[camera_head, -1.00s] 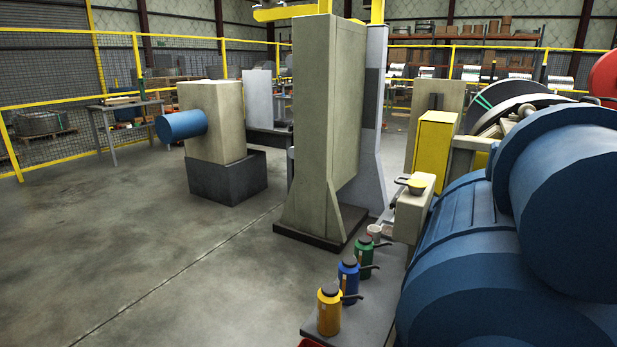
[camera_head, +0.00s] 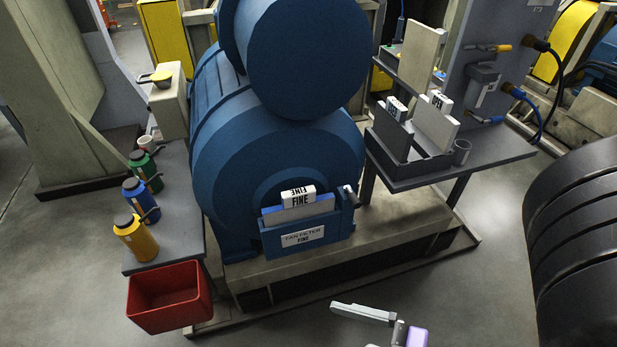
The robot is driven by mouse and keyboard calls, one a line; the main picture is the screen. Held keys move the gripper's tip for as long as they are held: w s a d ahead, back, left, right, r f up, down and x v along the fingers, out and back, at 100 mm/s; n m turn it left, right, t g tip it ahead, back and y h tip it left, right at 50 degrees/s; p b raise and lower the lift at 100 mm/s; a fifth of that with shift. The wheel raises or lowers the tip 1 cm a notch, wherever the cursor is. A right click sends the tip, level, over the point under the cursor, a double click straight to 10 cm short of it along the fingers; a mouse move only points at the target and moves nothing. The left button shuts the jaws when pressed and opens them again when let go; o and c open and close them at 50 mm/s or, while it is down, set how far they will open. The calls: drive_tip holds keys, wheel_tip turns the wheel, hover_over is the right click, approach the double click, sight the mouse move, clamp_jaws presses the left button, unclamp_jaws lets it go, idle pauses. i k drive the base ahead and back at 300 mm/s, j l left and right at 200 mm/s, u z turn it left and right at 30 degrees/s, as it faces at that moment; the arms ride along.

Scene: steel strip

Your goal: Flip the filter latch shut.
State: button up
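The blue filter box (camera_head: 290,240), labelled "FAN FILTER FINE", sits on the front of the large blue fan housing (camera_head: 220,130). A filter with a white "FINE" top (camera_head: 298,197) stands in its slot and sticks up above the rim. A small dark latch lever (camera_head: 350,196) at the box's right end points up and tilts slightly left; its fine detail is too small to tell. A pale bar and a purple part, seemingly of my arm or gripper (camera_head: 375,322), show at the bottom edge, well below and apart from the box. Whether fingers are open is unclear.
A red bin (camera_head: 170,297) and a grey bench (camera_head: 185,220) with yellow, blue and green bottles stand at left. A grey shelf (camera_head: 450,162) with a filter rack stands at right. A beige plinth (camera_head: 400,235) juts out below the box. A black roll (camera_head: 580,240) is at far right.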

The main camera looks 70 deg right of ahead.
sight(355, 202)
drive_tip(key=k+l+z, duration=0.25)
drive_tip(key=l, duration=0.35)
drive_tip(key=k+l+z, duration=0.1)
drive_tip(key=k+l, duration=0.15)
drive_tip(key=k+l+z, duration=0.1)
drive_tip(key=l, duration=0.3)
